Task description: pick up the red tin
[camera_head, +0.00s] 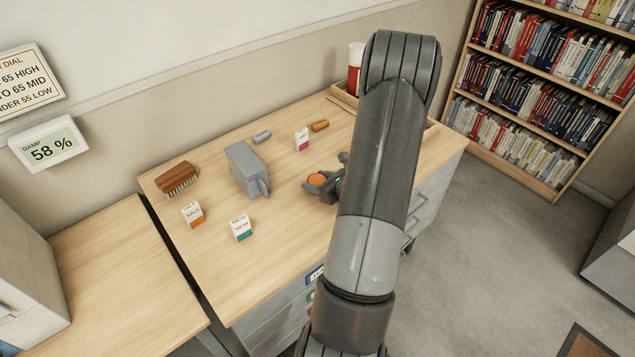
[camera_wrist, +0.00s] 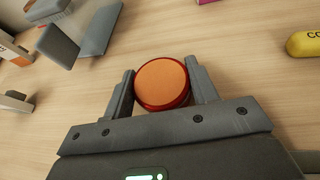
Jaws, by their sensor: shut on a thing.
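A small round red tin with an orange top (camera_wrist: 162,83) sits between the two fingers of my gripper (camera_wrist: 163,92) in the wrist view. A finger touches it on each side, and its red side shows below the top. In the head view its orange top (camera_head: 318,180) shows at my gripper (camera_head: 322,185), over the right part of the wooden desk top. My arm hides much of the gripper there. I cannot tell whether the tin rests on the desk or is slightly raised.
A grey metal device (camera_head: 243,168) stands left of my gripper. Small labelled boxes (camera_head: 193,214) (camera_head: 241,228) (camera_head: 302,139), a brush (camera_head: 177,178) and small cylinders (camera_head: 262,136) (camera_head: 320,125) are spread around. A yellow cylinder (camera_wrist: 305,44) lies right in the wrist view. A red-and-white canister (camera_head: 355,68) stands behind.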

